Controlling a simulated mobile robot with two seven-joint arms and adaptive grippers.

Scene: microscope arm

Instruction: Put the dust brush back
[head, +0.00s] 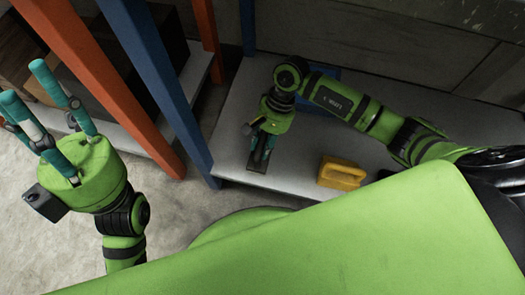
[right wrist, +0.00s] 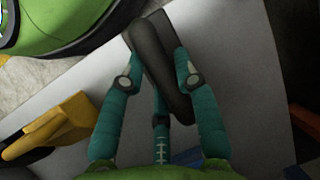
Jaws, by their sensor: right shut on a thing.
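My right gripper (head: 263,148) points down over the grey shelf and is shut on the dust brush (head: 257,167), a dark, long, narrow block. In the right wrist view the brush (right wrist: 157,55) lies between the teal fingers of the right gripper (right wrist: 158,82), one on each side. The brush is low over the shelf; I cannot tell whether it touches. Its bristles cannot be made out. My left gripper (head: 24,88) is open and empty at the left, fingers up and spread, away from the shelf.
A yellow block-like thing (head: 342,172) sits on the grey shelf (head: 232,125), right of the brush; it also shows in the right wrist view (right wrist: 62,122). A blue thing (head: 322,78) lies behind my right arm. Blue (head: 165,80) and orange (head: 100,75) posts stand at the left.

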